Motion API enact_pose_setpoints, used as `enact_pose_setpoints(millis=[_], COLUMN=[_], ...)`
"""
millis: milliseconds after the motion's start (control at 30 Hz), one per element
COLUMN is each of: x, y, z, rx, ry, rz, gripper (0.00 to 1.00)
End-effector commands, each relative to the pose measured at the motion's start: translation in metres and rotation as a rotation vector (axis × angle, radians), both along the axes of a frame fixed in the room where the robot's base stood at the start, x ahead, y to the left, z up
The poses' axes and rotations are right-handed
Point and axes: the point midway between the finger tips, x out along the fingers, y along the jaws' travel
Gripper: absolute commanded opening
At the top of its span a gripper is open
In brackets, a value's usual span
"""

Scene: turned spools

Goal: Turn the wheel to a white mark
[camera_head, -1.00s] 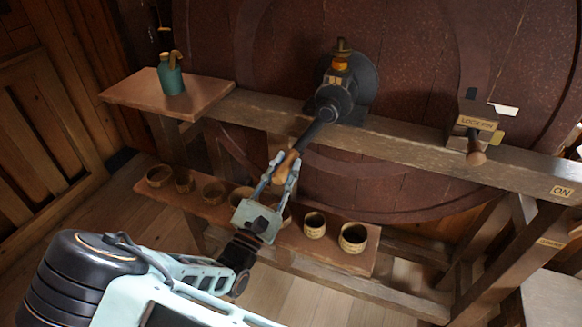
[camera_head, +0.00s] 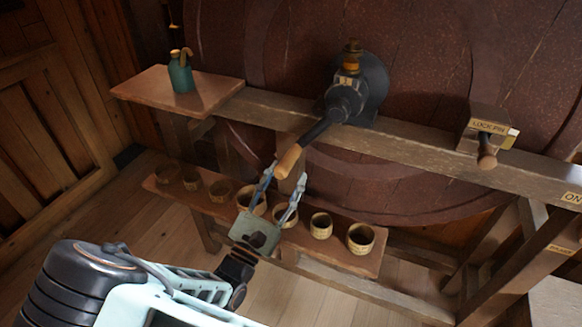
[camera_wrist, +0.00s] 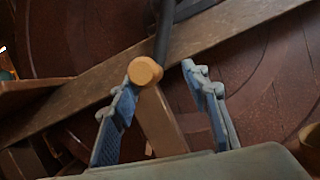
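The wheel (camera_head: 420,75) is a huge dark red disc filling the back behind a wooden beam. A black crank (camera_head: 322,127) with an orange-brown wooden handle (camera_head: 289,160) slants down from its hub toward me. My gripper (camera_head: 286,174) is open just below the handle, its two blue-grey fingers spread. In the wrist view the handle's round end (camera_wrist: 145,71) is by the left fingertip, and the right finger (camera_wrist: 210,95) stands apart from it. I see no white mark on the wheel now; a pale yellowish tab (camera_head: 513,132) shows beside the lock pin block.
A side shelf (camera_head: 225,92) carries a green vessel (camera_head: 180,76). Several small cups, one of them at right (camera_head: 360,239), stand on the low shelf (camera_head: 300,240) beneath the gripper.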

Motion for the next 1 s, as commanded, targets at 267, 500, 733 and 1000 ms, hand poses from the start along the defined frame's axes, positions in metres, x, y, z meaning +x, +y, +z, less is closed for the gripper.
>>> enact_pose_setpoints(millis=[267, 500, 733, 1000], x=[-0.050, -0.071, -0.073, -0.070], y=[0.024, 0.033, 0.034, 0.032], z=[-0.023, -0.031, -0.032, -0.028], rx=[-0.003, -0.001, -0.002, -0.008], ry=[0.002, -0.001, -0.001, 0.046], rz=[0.003, 0.002, 0.003, -0.014], gripper=[0.39, 0.39, 0.39, 0.39])
